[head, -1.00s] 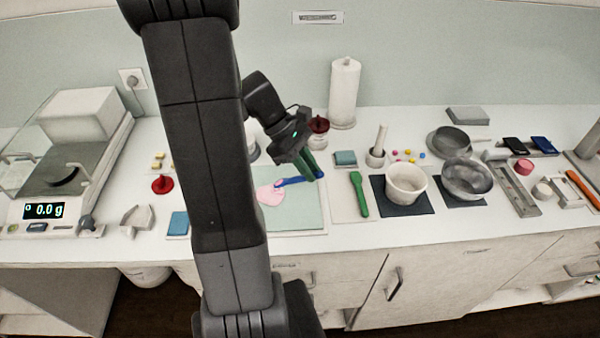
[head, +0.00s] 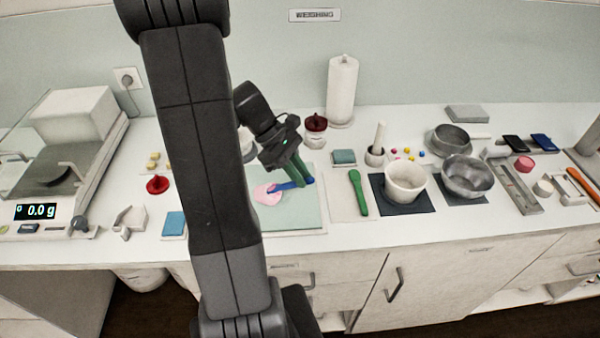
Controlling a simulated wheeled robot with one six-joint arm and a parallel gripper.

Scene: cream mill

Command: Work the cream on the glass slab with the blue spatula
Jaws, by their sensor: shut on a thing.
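The glass slab (head: 303,213) is a pale green plate on the counter, partly hidden behind my arm. The pink cream (head: 266,195) lies in a flat patch on its left part. My gripper (head: 303,179) is shut on the blue spatula (head: 285,186), just above the slab. The spatula points left, and its tip is at the cream; I cannot tell whether it presses on the slab.
A green spatula (head: 358,192) lies on a pale mat to the right. Beyond it stand a white mortar (head: 405,183) and a steel bowl (head: 467,177) on dark mats. A red-lidded jar (head: 316,131) and a paper roll (head: 341,92) stand behind. A balance (head: 52,212) is at left.

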